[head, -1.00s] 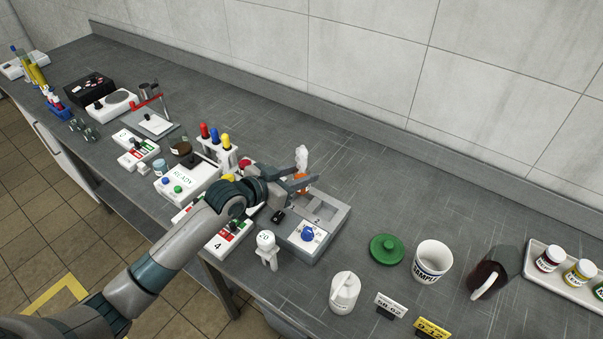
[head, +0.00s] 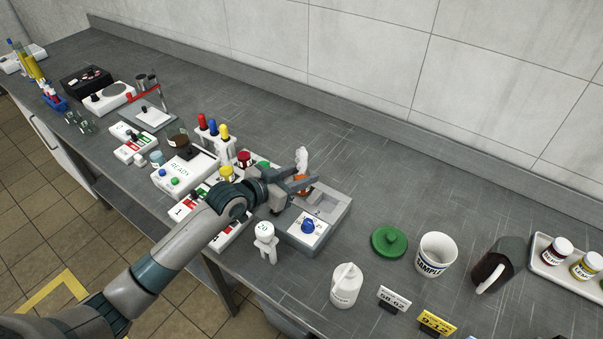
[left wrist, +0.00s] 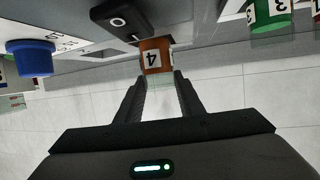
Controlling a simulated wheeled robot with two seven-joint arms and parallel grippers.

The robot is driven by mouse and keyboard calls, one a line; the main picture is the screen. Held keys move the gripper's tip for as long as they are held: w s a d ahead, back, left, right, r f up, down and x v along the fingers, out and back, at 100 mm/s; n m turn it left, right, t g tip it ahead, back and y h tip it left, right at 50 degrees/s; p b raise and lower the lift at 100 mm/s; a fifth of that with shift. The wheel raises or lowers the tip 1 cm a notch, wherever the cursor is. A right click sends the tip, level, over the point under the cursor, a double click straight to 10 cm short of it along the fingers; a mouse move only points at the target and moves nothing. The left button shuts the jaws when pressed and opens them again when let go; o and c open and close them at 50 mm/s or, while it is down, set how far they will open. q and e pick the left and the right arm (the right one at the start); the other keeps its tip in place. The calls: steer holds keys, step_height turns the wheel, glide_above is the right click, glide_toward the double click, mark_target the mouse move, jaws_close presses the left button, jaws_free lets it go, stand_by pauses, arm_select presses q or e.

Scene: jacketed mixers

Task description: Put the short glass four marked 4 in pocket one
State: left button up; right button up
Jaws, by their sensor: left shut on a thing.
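The short glass four (left wrist: 157,56) has an orange band with a black 4 on white. It is between the fingertips of my left gripper (left wrist: 160,88), which is shut on it. In the head view the left gripper (head: 303,184) is over the back left part of a grey block (head: 340,203), and a bit of the orange glass (head: 302,188) shows below the fingers. The arm and fingers hide pocket one, so I cannot tell how far the glass is inside it. A pocket marked 2 (head: 325,204) is bare beside it. My right gripper is not in view.
The block has a blue knob (head: 308,226) in front. A white bottle-like thing (head: 302,157) stands behind the gripper. A green lid (head: 389,242) and sample cup (head: 436,257) are to the right.

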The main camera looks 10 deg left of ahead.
arm_select(q)
steer(key=shift+f+b, duration=0.4)
steer(key=shift+f, duration=0.55)
steer(key=o, duration=1.7)
steer(key=shift+f, duration=0.1)
steer(key=shift+r, duration=0.3)
steer(key=shift+r+p, duration=2.75)
steer(key=shift+p, duration=0.15)
